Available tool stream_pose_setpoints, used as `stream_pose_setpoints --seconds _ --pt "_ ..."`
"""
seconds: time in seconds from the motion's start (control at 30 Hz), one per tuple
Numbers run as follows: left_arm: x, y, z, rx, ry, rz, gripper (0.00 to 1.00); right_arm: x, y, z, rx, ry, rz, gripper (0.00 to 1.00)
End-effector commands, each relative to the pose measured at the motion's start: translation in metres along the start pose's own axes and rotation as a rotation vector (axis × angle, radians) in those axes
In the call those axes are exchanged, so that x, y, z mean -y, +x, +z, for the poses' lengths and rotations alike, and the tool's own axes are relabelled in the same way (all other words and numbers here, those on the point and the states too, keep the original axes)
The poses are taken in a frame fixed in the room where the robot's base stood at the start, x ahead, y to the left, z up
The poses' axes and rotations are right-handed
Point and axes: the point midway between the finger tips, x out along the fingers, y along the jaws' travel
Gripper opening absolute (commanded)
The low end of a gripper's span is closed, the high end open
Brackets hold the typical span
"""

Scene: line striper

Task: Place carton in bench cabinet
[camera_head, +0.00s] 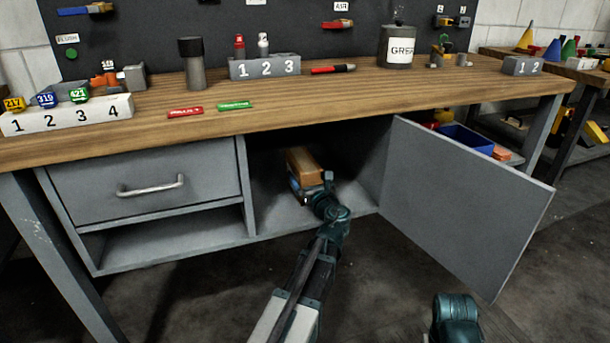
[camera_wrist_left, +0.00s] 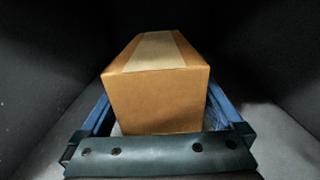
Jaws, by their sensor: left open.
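The brown carton (camera_head: 303,162) sits inside the open compartment of the grey bench cabinet (camera_head: 280,218), under the worktop. My left gripper (camera_head: 305,185) reaches into this compartment at the carton's near end. In the left wrist view the carton (camera_wrist_left: 158,95) lies between the two blue fingers of my left gripper (camera_wrist_left: 160,112), with a strip of tape along its top. The jaws are open, with narrow gaps visible beside the carton. The cabinet door (camera_head: 465,205) is swung wide open to the right. Of my right arm only a teal part shows at the bottom; its gripper is out of view.
A closed drawer (camera_head: 145,187) with a bar handle and an open shelf are left of the compartment. The wooden worktop (camera_head: 350,95) above holds numbered blocks, a grease can (camera_head: 397,48) and small parts. The open door bounds the room on the right.

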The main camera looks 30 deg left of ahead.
Motion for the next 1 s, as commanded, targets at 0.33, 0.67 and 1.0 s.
stream_pose_setpoints --seconds 0.33,0.67,1.0 --pt "-0.002 -0.075 0.0 0.0 0.0 -0.003 1.0 0.0 0.001 0.0 0.0 0.0 0.0 0.0" --pt "-0.001 -0.107 0.0 0.0 0.0 -0.001 1.0 0.0 0.001 0.0 0.0 0.0 0.0 0.0" --pt "0.0 -0.109 0.0 0.0 0.0 -0.001 1.0 0.0 0.001 0.0 0.0 0.0 0.0 0.0"
